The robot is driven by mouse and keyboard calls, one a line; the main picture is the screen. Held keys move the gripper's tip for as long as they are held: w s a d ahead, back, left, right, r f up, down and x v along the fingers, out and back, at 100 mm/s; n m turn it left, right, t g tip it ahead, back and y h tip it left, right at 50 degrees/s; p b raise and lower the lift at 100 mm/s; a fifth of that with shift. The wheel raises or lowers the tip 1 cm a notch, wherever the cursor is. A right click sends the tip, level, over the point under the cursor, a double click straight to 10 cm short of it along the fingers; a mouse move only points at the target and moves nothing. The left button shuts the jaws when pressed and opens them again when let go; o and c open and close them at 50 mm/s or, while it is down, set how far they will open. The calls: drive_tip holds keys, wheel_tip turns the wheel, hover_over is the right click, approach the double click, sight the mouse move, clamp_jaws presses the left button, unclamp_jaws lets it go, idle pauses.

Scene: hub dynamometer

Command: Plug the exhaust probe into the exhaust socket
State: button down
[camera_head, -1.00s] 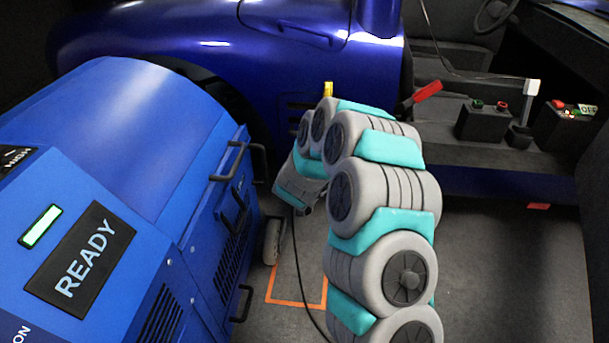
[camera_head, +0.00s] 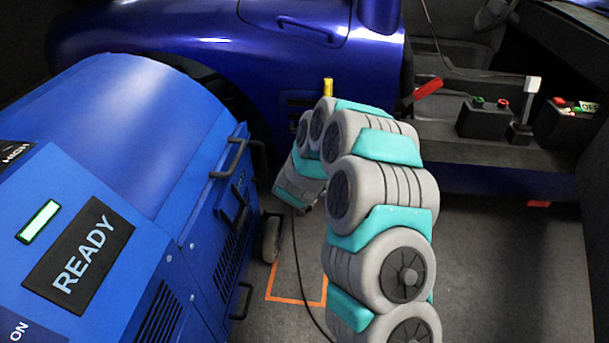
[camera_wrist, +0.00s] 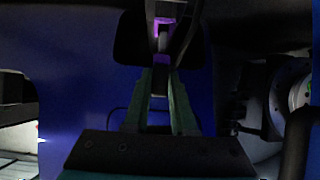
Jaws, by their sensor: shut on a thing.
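In the wrist view, the two teal-grey fingers of my gripper (camera_wrist: 161,78) converge on a narrow piece with a pale middle and purple parts, which I take for the exhaust probe (camera_wrist: 162,42). It points away from me toward a dark, rounded-edge area on a blue surface. I cannot tell whether it touches anything there. The exhaust socket is not clear in any view. In the head view, my arm reaches toward the blue car and hides the gripper. A thin dark cable (camera_head: 297,262) hangs from the arm's far end to the floor.
A blue machine with a READY panel (camera_head: 80,256) and black handles stands close at left. The blue car (camera_head: 330,62) is beyond my arm, with a small yellow piece (camera_head: 327,87) in front of it. A red-handled lever (camera_head: 428,87) and control boxes are at right. Floor at right is clear.

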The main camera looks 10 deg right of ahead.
drive_tip(key=shift+f, duration=0.25)
idle(0.4)
drive_tip(key=shift+f, duration=0.35)
drive_tip(key=shift+f+b, duration=0.25)
drive_tip(key=shift+b, duration=0.1)
idle(0.3)
drive_tip(key=shift+f, duration=0.3)
drive_tip(key=shift+f, duration=0.15)
drive_tip(key=c, duration=0.7)
unclamp_jaws()
drive_tip(key=shift+o, duration=0.2)
